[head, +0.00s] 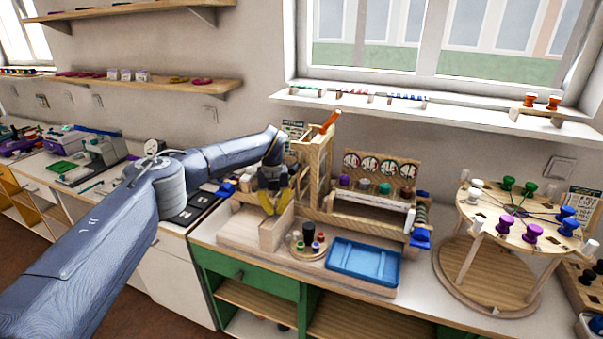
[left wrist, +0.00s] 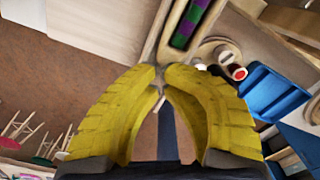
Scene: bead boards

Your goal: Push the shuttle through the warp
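The wooden loom (head: 318,165) stands on the white worktop, with an upright frame and an orange-topped bar. My left gripper (head: 274,212) has yellow fingers pointing down at a pale wooden block or box (head: 271,236) in front of the loom. In the left wrist view the fingertips (left wrist: 160,73) come together, and I see nothing clearly held between them. Just beyond them is a narrow wooden piece with purple and green stripes (left wrist: 186,25); I cannot tell whether it is the shuttle. The warp is not clearly visible. My right gripper is out of view.
A blue tray (head: 363,262) and a round board with pegs (head: 308,243) lie in front of the loom. A round wooden stand with coloured knobs (head: 520,215) is at right. Wall shelves (head: 150,84) are at upper left.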

